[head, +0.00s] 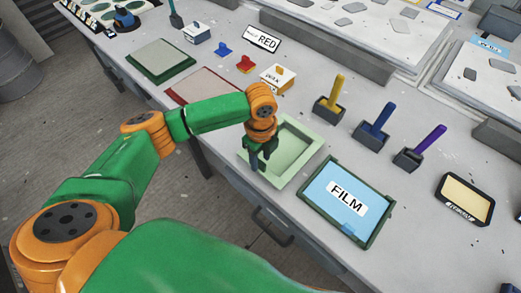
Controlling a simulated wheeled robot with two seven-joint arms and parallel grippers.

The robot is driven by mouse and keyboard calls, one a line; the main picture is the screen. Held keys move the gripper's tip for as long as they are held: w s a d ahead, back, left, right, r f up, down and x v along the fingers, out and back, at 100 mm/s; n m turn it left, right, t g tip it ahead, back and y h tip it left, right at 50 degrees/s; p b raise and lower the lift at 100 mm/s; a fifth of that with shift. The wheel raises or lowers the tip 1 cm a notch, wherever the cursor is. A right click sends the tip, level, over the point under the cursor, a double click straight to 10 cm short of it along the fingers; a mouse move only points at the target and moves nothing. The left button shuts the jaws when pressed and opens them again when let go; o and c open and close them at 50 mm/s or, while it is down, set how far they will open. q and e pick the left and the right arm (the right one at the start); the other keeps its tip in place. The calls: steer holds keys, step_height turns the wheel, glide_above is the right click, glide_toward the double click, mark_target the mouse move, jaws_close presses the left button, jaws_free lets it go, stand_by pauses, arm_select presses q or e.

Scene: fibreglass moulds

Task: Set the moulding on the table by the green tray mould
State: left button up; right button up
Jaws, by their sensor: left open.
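A pale green tray mould (305,138) with a raised rim lies on the grey table, near its front edge. My left gripper (258,163) points down at the mould's left side, with its fingers open around or just above the rim there; I cannot tell whether they touch it. The gripper hides part of the mould's left rim and inside. I cannot make out a moulding separate from the mould. My right gripper is not in view.
A blue FILM panel (335,220) in a dark frame lies close to the mould's right. Yellow (331,103), blue (374,128) and purple (420,149) handled tools stand behind. Red-edged (200,88) and green-edged boards (161,62) lie left.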

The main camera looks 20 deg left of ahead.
arm_select(q)
step_height(320, 180, up, 10)
steer(key=shift+r+b, duration=0.15)
steer(key=shift+b, duration=0.3)
